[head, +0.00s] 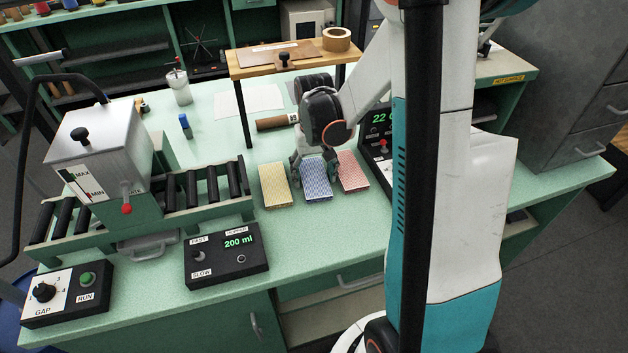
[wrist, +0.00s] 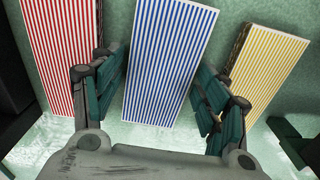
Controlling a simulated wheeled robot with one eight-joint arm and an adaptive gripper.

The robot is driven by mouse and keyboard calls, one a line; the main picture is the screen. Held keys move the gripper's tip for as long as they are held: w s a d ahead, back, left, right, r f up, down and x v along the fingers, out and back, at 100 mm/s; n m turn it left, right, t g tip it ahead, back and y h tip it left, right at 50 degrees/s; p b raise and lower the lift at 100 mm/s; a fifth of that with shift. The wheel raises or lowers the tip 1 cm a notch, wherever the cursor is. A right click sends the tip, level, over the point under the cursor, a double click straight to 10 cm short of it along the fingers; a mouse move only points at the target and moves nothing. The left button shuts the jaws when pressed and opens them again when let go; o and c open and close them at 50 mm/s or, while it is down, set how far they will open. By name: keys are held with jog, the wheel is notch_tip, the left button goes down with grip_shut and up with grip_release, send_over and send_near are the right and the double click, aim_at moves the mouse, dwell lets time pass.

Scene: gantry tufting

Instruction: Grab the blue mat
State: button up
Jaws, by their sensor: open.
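The blue mat (head: 316,183) is a blue-and-white striped block lying on the green bench, between a yellow mat (head: 274,186) and a red mat (head: 352,172). My gripper (head: 318,167) is over the far end of the blue mat, pointing down. In the wrist view the blue mat (wrist: 170,60) lies between the two open fingers of my gripper (wrist: 162,95), one on each side. The red mat (wrist: 67,50) is left and the yellow mat (wrist: 265,65) right there. I cannot tell whether the fingers touch the blue mat.
A wooden shelf (head: 290,58) with a tape roll (head: 336,39) stands behind. A black box reading 200 ml (head: 226,255) and a roller machine (head: 100,150) are to the left. A dark display box (head: 378,135) is close on the right. Bench in front of the mats is clear.

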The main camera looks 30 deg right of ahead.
jog(key=c, duration=0.8)
jog(key=shift+r, duration=0.15)
